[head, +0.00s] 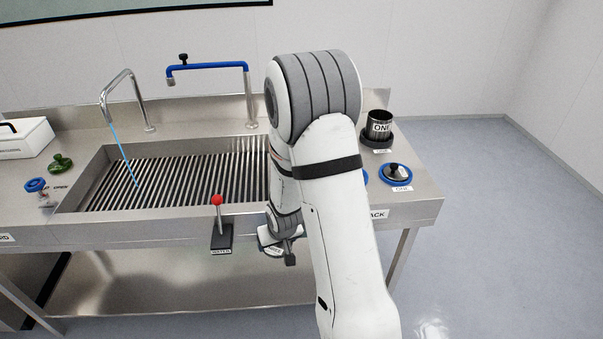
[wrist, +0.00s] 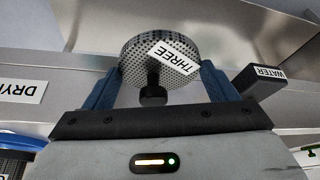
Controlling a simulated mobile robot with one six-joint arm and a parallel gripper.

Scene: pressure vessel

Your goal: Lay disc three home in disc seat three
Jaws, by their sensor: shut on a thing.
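Disc three (wrist: 165,52) is a round perforated metal disc with a black knob and a white THREE label. In the wrist view my gripper (wrist: 160,72) has its blue fingers on either side of the disc, shut on it. The disc appears tilted toward the wrist camera. In the head view my gripper (head: 282,246) is low at the front edge of the steel sink bench, mostly behind my own arm. I cannot make out disc seat three in either view; my arm hides part of the bench's right side.
The WATER lever (head: 217,202) with a red ball stands just left of my gripper; its labelled base (wrist: 266,80) is close in the wrist view. A ribbed sink (head: 180,180) lies behind. At right are a blue-ringed disc labelled ONE (head: 396,173) and a dark cup (head: 380,118).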

